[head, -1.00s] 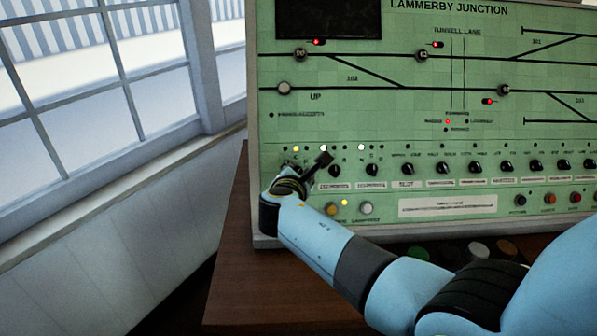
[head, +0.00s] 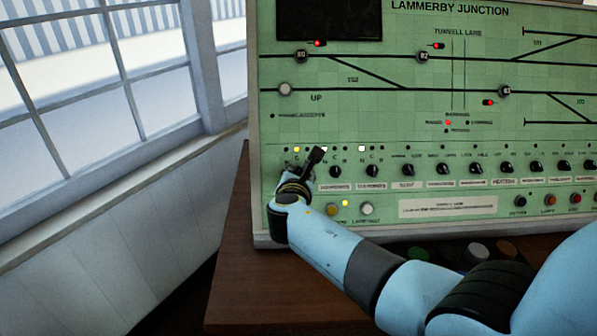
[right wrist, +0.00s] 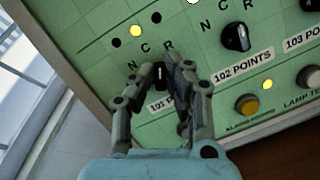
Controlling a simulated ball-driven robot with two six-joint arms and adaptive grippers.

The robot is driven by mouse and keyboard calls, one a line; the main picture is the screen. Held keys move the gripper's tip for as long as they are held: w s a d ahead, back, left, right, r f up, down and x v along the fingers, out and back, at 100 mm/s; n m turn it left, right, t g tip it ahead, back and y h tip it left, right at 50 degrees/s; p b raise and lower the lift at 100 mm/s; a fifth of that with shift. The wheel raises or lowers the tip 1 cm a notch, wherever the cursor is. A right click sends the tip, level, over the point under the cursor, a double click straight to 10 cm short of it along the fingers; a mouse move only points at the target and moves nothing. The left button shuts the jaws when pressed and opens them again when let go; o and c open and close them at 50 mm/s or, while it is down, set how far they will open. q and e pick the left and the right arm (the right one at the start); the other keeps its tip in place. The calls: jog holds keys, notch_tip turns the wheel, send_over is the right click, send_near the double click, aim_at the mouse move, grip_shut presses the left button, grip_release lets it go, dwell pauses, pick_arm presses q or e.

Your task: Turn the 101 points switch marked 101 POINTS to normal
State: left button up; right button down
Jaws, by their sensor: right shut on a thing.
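The 101 points switch (right wrist: 160,74) is a small black knob on the green panel, below the letters N, C and R. My right gripper (right wrist: 152,76) is shut on it, with one finger on each side. The fingers hide part of the knob and its label, so its exact pointing is hard to tell. Above it, the middle of three small lamps (right wrist: 136,31) glows yellow. In the head view my right gripper (head: 302,174) is at the panel's lower left and covers the switch. My left gripper is not in view.
The 102 points knob (right wrist: 236,38) stands close to the right of my fingers, with the 103 knob (head: 372,170) beyond it. Below are a yellow button (right wrist: 247,105) and a lit yellow lamp (right wrist: 267,84). A window (head: 80,90) is at the left.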

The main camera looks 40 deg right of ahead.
jog(key=n+p, duration=0.1)
jog(key=n, duration=0.3)
jog(key=shift+r+t+y, duration=0.1)
jog(key=shift+t+y, duration=0.2)
jog(key=shift+t, duration=0.1)
jog(key=n+y+p, duration=0.1)
jog(key=n, duration=0.3)
jog(key=shift+a+n+t, duration=0.1)
jog(key=shift+n+t, duration=0.2)
jog(key=shift+t, duration=0.1)
jog(key=n+y+p, duration=0.1)
jog(key=n+p, duration=0.1)
jog(key=n, duration=0.2)
jog(key=shift+w+a+n+y+p, duration=0.1)
jog(key=shift+n+y+p, duration=0.65)
jog(key=shift+n, duration=1.05)
jog(key=c, duration=1.4)
grip_release()
jog(key=shift+o, duration=0.2)
